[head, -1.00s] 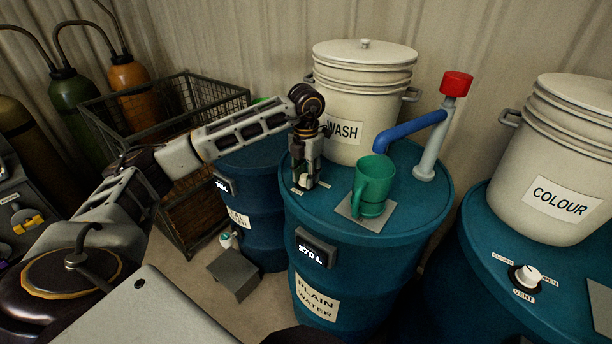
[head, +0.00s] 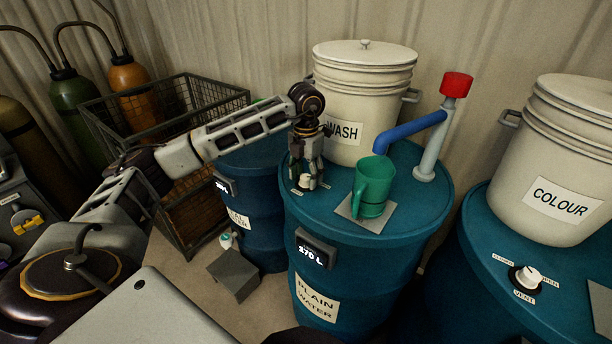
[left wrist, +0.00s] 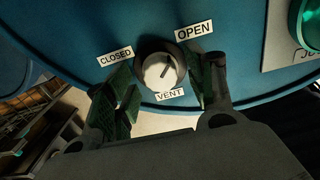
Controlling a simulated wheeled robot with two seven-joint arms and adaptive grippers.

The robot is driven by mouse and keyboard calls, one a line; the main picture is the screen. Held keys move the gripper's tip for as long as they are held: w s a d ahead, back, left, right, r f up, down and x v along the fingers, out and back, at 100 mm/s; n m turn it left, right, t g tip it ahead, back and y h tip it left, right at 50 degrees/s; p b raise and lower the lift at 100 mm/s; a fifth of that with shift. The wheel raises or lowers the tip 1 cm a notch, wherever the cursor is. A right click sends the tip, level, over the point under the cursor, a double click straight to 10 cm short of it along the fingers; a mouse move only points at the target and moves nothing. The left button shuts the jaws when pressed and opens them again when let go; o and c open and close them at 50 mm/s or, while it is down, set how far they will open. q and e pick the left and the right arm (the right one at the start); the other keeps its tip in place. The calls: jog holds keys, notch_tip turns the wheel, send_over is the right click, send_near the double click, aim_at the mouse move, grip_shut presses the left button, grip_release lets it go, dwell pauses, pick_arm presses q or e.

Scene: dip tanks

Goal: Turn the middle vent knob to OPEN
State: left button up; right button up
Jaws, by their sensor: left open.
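The middle vent knob (head: 306,181) is a pale round knob on the lid of the PLAIN WATER drum (head: 345,262). In the left wrist view the knob (left wrist: 160,72) has a dark pointer line that slants up and right, toward the OPEN label (left wrist: 194,31). The CLOSED label (left wrist: 115,57) is to its left and the VENT label (left wrist: 169,95) is below it. My left gripper (head: 306,186) is open at the knob; in the wrist view its fingers (left wrist: 161,86) stand on either side, with a gap visible at least on the left. My right gripper is out of view.
A green mug (head: 373,187) stands on a grey plate right of the knob, under a blue spout (head: 408,131). The WASH bucket (head: 362,105) is behind. Another vent knob (head: 527,277) is on the COLOUR drum's lid at right. A wire crate (head: 175,205) is at left.

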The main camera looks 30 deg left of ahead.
aim_at(306, 177)
pick_arm(q)
notch_tip(306, 177, up, 12)
jog(key=shift+f, duration=0.25)
dwell(0.5)
jog(key=shift+s, duration=0.1)
dwell(0.6)
